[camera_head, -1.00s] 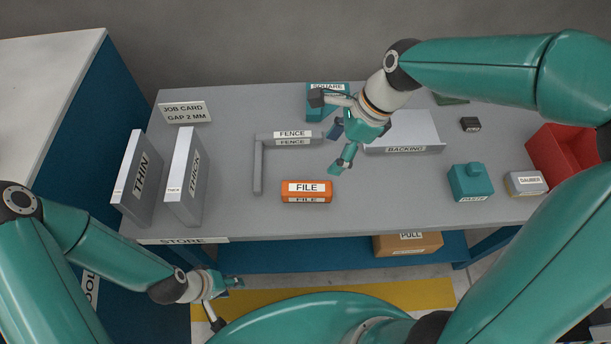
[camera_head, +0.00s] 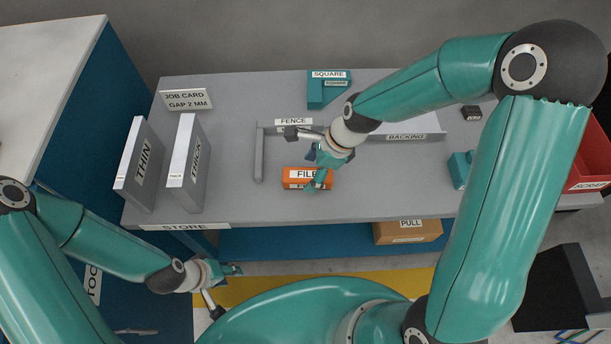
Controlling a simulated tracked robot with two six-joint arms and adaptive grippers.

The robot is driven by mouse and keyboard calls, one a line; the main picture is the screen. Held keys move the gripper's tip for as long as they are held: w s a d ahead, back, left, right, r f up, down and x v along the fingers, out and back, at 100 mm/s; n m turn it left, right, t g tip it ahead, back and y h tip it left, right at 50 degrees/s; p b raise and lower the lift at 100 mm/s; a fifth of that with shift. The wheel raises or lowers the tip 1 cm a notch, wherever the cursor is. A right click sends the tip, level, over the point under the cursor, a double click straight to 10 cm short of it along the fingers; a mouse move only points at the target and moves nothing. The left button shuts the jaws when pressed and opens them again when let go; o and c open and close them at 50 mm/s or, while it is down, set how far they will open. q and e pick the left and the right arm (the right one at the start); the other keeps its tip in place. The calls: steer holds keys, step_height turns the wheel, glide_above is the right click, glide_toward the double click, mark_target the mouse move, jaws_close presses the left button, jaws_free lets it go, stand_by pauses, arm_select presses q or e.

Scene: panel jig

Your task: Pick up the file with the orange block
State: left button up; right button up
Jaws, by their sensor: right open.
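The orange block labelled FILE (camera_head: 296,183) lies on the grey bench top near its front edge. My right gripper (camera_head: 303,161) is open and hangs over the block, with one teal finger in front of its right part. I cannot tell whether that finger touches the block. My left gripper (camera_head: 223,289) is low in front of the bench, away from the block. Its fingers look spread, with nothing seen between them.
The FENCE bracket (camera_head: 259,155) stands just behind and left of the block. THIN (camera_head: 140,165) and THICK (camera_head: 188,165) panels stand at the left. BACKING (camera_head: 405,132) and SQUARE (camera_head: 316,92) are behind. A red SCRAP bin (camera_head: 590,160) is at the right.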

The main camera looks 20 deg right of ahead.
mark_target(310, 174)
steer(key=shift+x, duration=1.55)
jaws_close()
